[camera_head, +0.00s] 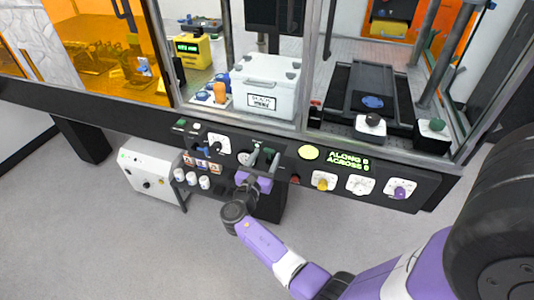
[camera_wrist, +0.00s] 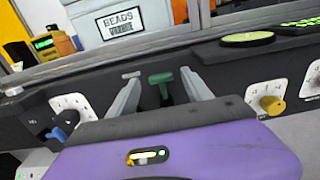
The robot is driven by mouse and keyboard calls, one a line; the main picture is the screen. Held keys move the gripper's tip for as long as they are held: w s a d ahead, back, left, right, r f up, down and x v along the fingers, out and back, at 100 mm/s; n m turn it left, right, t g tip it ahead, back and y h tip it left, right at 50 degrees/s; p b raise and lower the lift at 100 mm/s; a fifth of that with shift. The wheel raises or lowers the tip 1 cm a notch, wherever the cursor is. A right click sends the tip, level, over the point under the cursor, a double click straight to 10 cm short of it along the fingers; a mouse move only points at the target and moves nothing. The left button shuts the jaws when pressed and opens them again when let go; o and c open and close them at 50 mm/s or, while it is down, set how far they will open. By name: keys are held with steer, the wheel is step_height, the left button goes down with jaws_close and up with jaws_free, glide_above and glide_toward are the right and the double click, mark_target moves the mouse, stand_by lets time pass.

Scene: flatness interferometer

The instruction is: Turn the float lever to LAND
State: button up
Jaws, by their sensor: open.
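A green T-shaped lever (camera_wrist: 160,80) stands out from the dark front panel, below a small pale label that is too small to read; I take it to be the float lever. In the wrist view my gripper (camera_wrist: 160,92) is open, with one grey finger on each side of the lever and visible gaps between. I cannot tell how far the fingertips reach past it. In the head view my gripper (camera_head: 264,160) is at the middle of the panel, and its fingers and purple body largely hide the lever.
To the right are a round yellow button (camera_head: 308,153), a lit ALONG/ACROSS display (camera_head: 349,162) and a yellow knob (camera_head: 323,184). A white box (camera_head: 265,84) stands behind the frame above.

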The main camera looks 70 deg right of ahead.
steer(key=shift+d, duration=0.85)
jaws_close()
